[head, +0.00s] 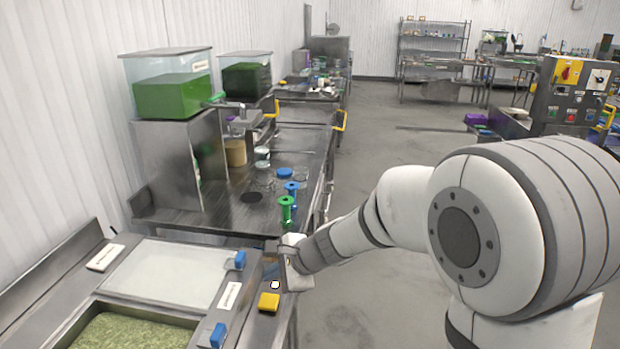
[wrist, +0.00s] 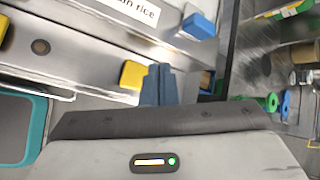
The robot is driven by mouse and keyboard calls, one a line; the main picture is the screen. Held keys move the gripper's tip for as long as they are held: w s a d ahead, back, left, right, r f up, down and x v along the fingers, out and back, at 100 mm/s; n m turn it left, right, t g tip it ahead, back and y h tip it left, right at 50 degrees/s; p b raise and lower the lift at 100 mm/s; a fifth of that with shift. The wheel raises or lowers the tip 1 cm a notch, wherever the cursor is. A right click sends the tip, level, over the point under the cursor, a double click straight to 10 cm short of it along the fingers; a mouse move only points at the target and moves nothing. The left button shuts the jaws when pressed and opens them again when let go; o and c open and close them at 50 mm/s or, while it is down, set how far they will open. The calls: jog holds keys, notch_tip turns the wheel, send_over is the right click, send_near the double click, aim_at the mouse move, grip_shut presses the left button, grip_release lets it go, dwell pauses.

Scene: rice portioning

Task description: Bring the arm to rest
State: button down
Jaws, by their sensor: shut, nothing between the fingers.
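My gripper (head: 272,268) is at the end of my arm, which reaches from the right to the right edge of the rice counter. In the wrist view its blue-grey fingers (wrist: 160,84) are together, with nothing held between them. A yellow block (head: 269,302) sits on the counter edge near the gripper; in the wrist view it (wrist: 133,75) is just left of the fingers. I cannot tell whether they touch.
A tub of green grains (head: 135,333) and a pale lid (head: 165,273) are left. Blue blocks (head: 240,260) sit on the counter edge. Green (head: 286,210) and blue (head: 292,189) spool-shaped items stand on the bench behind. Open floor (head: 385,180) lies beyond.

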jog(key=s+d+r+n+h, duration=0.2)
jog(key=s+d+n+h, duration=0.2)
jog(key=s+d, duration=0.5)
jog(key=s+d+r+n+h, duration=0.3)
jog(key=s+d+n, duration=0.6)
jog(key=d, duration=0.9)
jog(key=shift+s+d+r+g+h, duration=0.25)
jog(key=shift+s+r+g+h, duration=0.05)
jog(key=shift+s+h, duration=0.3)
